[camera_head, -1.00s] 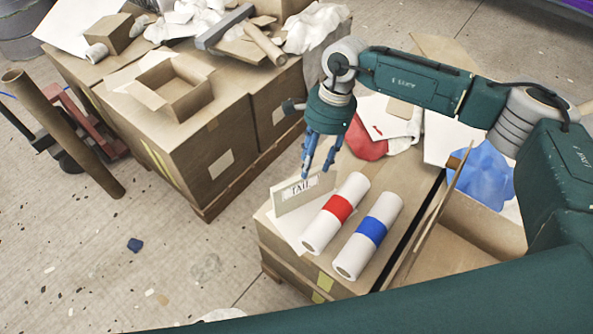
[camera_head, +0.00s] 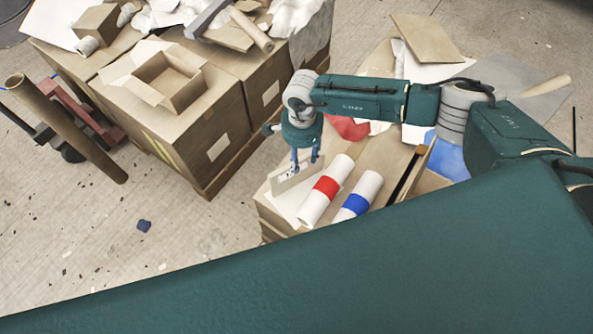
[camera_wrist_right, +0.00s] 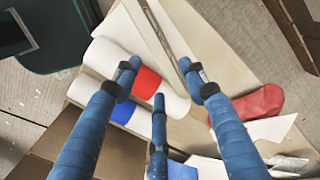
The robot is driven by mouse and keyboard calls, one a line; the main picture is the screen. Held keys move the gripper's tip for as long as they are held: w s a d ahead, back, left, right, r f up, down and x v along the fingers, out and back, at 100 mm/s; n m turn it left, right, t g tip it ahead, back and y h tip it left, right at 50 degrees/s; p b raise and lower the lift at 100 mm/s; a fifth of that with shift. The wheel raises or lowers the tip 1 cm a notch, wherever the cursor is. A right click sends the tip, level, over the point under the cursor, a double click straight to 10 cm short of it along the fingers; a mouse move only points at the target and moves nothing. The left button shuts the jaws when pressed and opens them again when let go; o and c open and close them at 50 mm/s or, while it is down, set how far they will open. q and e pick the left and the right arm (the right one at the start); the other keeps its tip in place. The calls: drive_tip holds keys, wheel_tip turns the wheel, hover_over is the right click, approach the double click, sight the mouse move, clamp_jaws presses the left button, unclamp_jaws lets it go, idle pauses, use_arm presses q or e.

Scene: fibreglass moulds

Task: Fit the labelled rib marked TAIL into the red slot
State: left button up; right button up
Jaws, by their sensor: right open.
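The pale rib (camera_head: 284,184), which bore the label TAIL in the earlier head view, stands on edge on the cardboard box top. Its label is now hard to read behind the fingers. In the right wrist view the rib (camera_wrist_right: 158,38) shows as a thin strip, its near end by one fingertip. My right gripper (camera_head: 305,166) is open, pointing down just above the rib; its blue fingers (camera_wrist_right: 158,85) are apart, with nothing clearly gripped. A white roll with a red band (camera_head: 326,189) lies beside the rib. I cannot make out a red slot. My left gripper is out of view.
A white roll with a blue band (camera_head: 359,197) lies alongside the red-banded one. A red bag (camera_head: 347,128) lies behind the right arm. An open carton (camera_head: 168,81) tops the boxes at left. A brown tube (camera_head: 62,125) leans at far left. My teal arm link covers the foreground.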

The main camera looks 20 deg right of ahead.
sight(281, 180)
drive_tip(key=f, duration=0.3)
drive_tip(key=a+f+p, duration=0.1)
drive_tip(key=f, duration=0.1)
drive_tip(key=shift+w, duration=0.2)
drive_tip(key=shift+c, duration=0.3)
clamp_jaws()
